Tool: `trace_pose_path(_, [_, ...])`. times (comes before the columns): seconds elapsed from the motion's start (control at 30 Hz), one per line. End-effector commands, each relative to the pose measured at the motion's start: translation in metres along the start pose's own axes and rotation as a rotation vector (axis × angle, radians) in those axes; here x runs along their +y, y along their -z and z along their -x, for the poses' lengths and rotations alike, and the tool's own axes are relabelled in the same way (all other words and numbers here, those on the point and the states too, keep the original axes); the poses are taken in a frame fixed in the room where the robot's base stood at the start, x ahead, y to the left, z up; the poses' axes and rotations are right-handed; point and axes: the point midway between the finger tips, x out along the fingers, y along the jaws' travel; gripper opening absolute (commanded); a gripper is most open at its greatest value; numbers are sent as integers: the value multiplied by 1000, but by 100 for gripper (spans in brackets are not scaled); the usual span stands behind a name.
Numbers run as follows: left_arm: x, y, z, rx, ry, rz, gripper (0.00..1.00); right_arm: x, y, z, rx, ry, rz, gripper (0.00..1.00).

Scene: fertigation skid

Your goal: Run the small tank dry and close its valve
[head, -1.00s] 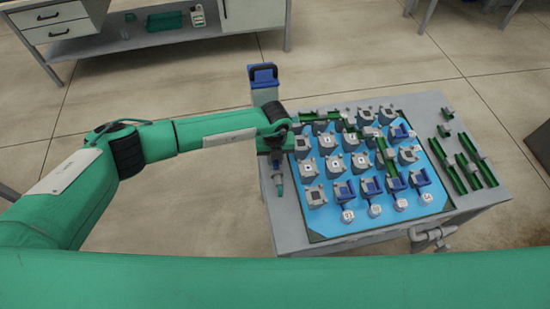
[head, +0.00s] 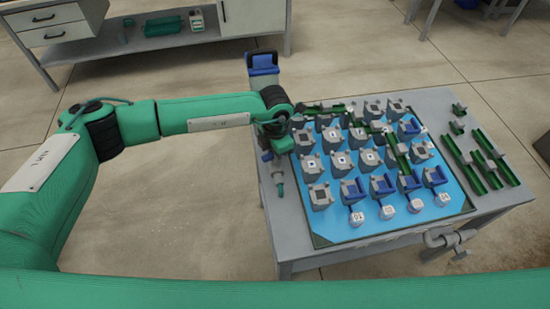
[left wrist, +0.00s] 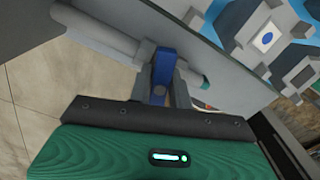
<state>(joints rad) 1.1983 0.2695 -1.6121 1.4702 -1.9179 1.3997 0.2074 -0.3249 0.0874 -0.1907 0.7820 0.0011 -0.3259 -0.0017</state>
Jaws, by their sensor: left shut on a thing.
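My left gripper (head: 275,140) is at the left edge of the table, low beside the blue board. In the left wrist view its fingers (left wrist: 160,90) are shut on a blue lever (left wrist: 162,66) on a pale grey pipe (left wrist: 95,28). The pipe has a green tip (left wrist: 205,83) and also shows in the head view (head: 277,172), just below my gripper. A grey column with a blue top (head: 262,66) stands behind my gripper; I cannot tell whether it is the small tank. The liquid level cannot be seen. My right gripper is out of view.
The blue board (head: 318,222) carries several grey blocks, blue-handled pieces and green channels. Several numbered white cubes (head: 357,219) line its front. Loose green channels (head: 490,150) lie on the table's right side. A grey pipe fitting (head: 447,238) juts from the front edge. Floor left is clear.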

Motion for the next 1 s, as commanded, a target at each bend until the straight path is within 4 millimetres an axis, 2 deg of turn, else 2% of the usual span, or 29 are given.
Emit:
trace_pose_path(0.03, [1, 0, -5, 1, -3, -40, 0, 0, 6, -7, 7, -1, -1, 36])
trace_pose_path(0.37, [1, 1, -5, 2, -2, -345, 0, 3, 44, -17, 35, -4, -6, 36])
trace_pose_path(0.6, [1, 1, -2, 2, -1, -445, 0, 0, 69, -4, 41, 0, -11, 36])
trace_pose_path(0.93, [1, 1, 0, 2, -1, -468, 0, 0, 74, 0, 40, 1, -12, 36])
trace_pose_path(0.97, [1, 1, 0, 2, -1, -468, 25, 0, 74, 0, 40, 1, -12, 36])
trace_pose_path(1.0, [1, 1, 0, 2, -1, -467, 33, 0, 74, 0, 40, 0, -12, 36])
